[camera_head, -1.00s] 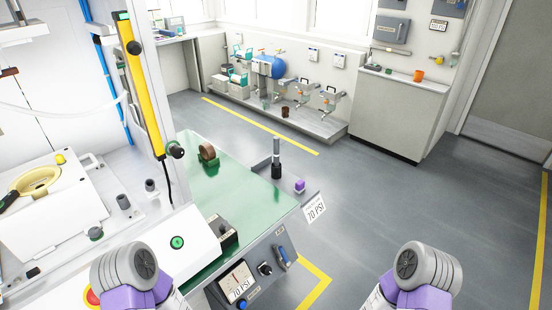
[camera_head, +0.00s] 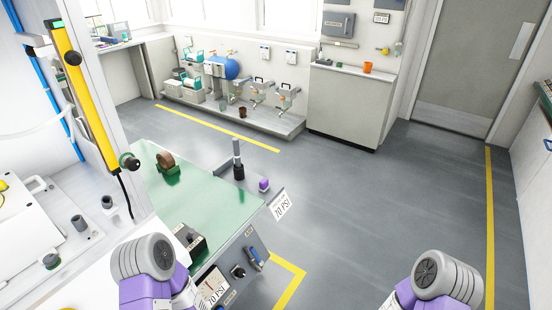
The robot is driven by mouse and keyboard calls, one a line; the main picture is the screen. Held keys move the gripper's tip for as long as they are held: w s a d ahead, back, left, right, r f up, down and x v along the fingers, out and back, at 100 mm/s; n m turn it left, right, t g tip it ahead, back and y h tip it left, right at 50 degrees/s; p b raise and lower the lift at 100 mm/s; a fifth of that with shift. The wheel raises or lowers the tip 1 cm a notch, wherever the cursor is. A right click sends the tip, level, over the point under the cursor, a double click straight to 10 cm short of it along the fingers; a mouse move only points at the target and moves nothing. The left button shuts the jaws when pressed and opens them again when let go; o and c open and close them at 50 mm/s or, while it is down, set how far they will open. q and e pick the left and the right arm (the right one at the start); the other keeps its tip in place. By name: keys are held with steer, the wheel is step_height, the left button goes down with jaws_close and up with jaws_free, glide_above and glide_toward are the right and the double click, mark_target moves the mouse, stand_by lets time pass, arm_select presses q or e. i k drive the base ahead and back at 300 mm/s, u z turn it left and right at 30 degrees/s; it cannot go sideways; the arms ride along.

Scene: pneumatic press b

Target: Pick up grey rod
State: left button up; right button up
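A grey rod (camera_head: 237,149) stands upright in a dark base near the far right corner of the green bench top (camera_head: 210,210). It is the thing that best fits the grey rod of the task. Several shorter dark grey cylinders (camera_head: 107,201) stand on the pale surface at the left. My arm links show at the bottom left and bottom right, but neither gripper is in view. Nothing touches the rod.
A brown roll on a green stand (camera_head: 166,167) is left of the rod. A yellow post (camera_head: 82,95) rises at the left. Open floor lies right of the bench.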

mark_target(236, 140)
steer(key=z, duration=0.65)
steer(key=i, duration=3.4)
steer(key=u, duration=4.3)
